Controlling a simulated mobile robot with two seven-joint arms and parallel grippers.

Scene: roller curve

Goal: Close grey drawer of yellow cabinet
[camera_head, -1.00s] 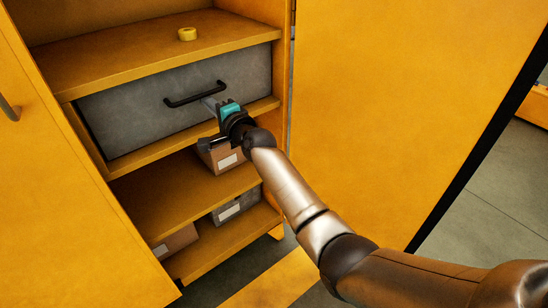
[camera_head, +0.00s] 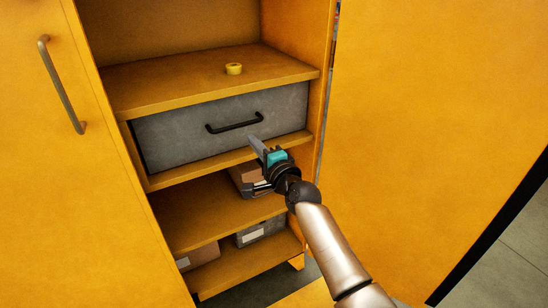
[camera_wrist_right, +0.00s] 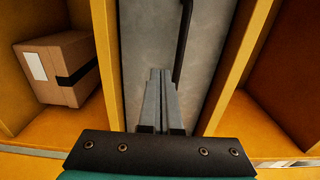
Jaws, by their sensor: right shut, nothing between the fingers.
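The grey drawer (camera_head: 175,135) sits in the yellow cabinet (camera_head: 215,91), its front close to flush with the shelf edges. Its black bar handle (camera_head: 234,124) is on the front. My right gripper (camera_head: 254,141) is shut and empty, its fingertips just below and right of the handle. In the right wrist view, the gripper (camera_wrist_right: 160,78) points at the grey drawer front (camera_wrist_right: 145,35), with the handle (camera_wrist_right: 184,35) beside the fingers. I cannot tell whether the tips touch the front. My left gripper is not in view.
Both cabinet doors stand open, the left one (camera_head: 60,190) with a handle, the right one (camera_head: 430,120) beside my arm. Cardboard boxes (camera_head: 247,180) and a grey box (camera_head: 262,231) sit on lower shelves.

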